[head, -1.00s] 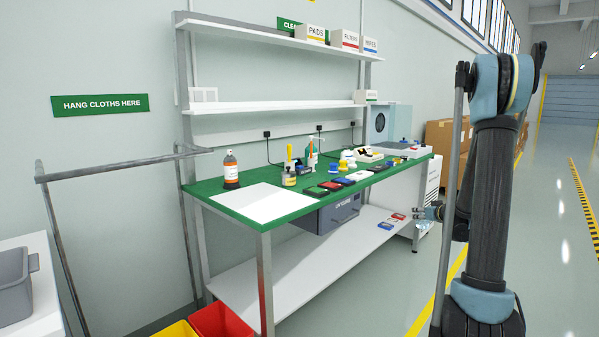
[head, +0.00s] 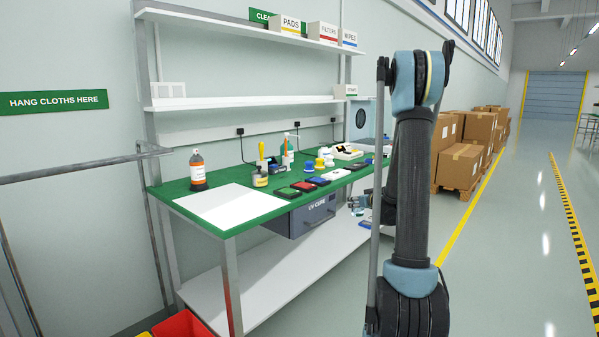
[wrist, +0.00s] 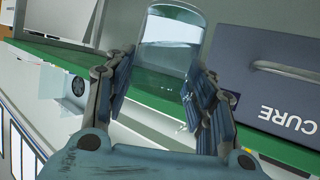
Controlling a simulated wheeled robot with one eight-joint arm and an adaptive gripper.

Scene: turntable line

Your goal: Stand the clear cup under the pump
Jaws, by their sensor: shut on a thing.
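In the wrist view the clear cup (wrist: 172,50) is between the two fingers of my gripper (wrist: 160,90), which is shut on it. The cup is see-through, and green shows through its lower part. In the head view my gripper (head: 360,203) is small, by the front side of the green bench, near the UV CURE box; the cup cannot be made out there. A bottle with a nozzle top (head: 286,156) stands toward the back of the bench; I cannot tell whether it is the pump.
The green bench (head: 180,190) carries a white sheet (head: 230,206), an orange-labelled bottle (head: 197,170), a yellowish pot (head: 260,178) and several coloured pads. The UV CURE box (head: 308,214) hangs under the bench and fills the wrist view's right (wrist: 265,85). The aisle (head: 510,230) is clear.

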